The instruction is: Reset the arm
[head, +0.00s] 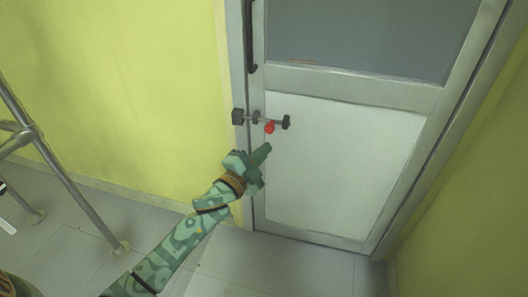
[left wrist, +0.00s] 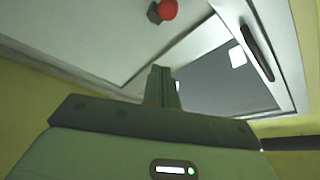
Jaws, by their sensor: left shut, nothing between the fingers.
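My left gripper (head: 262,153) is shut and empty, in front of the door's left part in the head view. In the left wrist view its closed fingers (left wrist: 162,84) point at the door. Just above the gripper in the head view, a dark bolt latch (head: 254,118) with a red knob (head: 270,127) sits on the door's left edge. The fingers look apart from the knob. The red knob also shows in the left wrist view (left wrist: 168,9), above the fingers. My right gripper is in neither view.
The white door (head: 340,160) with a grey upper panel (head: 365,35) looks closed in its frame. A dark vertical handle (head: 250,40) is above the latch. Yellow-green walls (head: 110,90) stand on both sides. A metal tube frame (head: 62,180) stands at left. Tiled floor (head: 300,265) is clear before the door.

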